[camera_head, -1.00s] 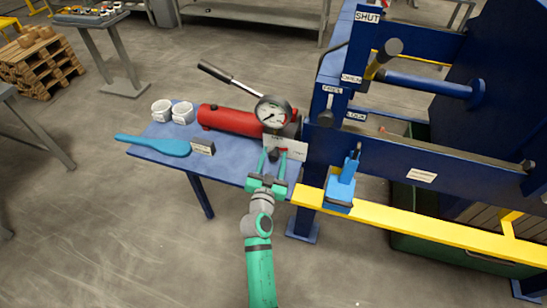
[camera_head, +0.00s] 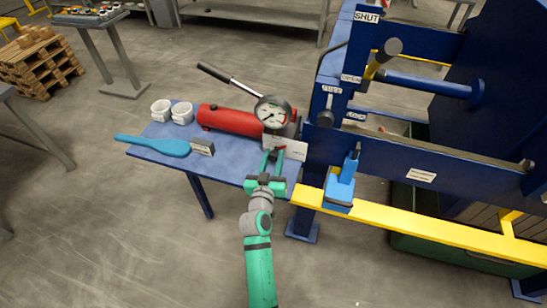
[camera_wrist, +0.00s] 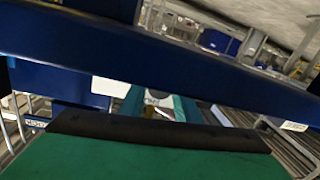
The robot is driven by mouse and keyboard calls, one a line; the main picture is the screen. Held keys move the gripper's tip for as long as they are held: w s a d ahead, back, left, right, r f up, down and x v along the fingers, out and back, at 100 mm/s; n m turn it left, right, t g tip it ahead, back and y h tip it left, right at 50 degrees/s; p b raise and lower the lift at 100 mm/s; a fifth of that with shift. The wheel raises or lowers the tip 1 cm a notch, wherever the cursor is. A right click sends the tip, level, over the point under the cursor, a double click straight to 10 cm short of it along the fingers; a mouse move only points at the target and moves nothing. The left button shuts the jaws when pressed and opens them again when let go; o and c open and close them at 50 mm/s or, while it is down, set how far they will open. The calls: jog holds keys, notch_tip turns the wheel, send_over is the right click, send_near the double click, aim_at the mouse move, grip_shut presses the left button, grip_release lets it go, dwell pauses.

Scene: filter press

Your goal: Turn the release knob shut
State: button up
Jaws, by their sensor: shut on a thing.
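The red hydraulic pump (camera_head: 228,120) lies on the blue side table, with a round pressure gauge (camera_head: 273,112) at its right end. A white label plate (camera_head: 292,150) stands in front of that end. My green gripper (camera_head: 273,158) reaches up to the pump's front, just below the gauge and beside the plate. Its fingers are close together, shut on the release knob, a small dark part (camera_head: 273,153) mostly hidden between them. In the wrist view the two teal fingers (camera_wrist: 158,100) show around a small pale spot; the knob's turn position cannot be read.
The pump's lever (camera_head: 228,78) sticks up to the left. Two white cups (camera_head: 171,112), a blue paddle (camera_head: 160,147) and a small labelled block (camera_head: 202,148) sit on the table. The blue press frame (camera_head: 315,170) and yellow rail (camera_head: 430,225) stand close on the right.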

jog(key=shift+a+n, duration=0.2)
jog(key=shift+n, duration=0.6)
jog(key=o, duration=1)
jog(key=shift+d, duration=0.1)
jog(key=shift+s, duration=0.1)
jog(key=v, duration=1)
jog(key=shift+s+r, duration=0.1)
jog(key=shift+s, duration=0.2)
jog(key=shift+o, duration=0.2)
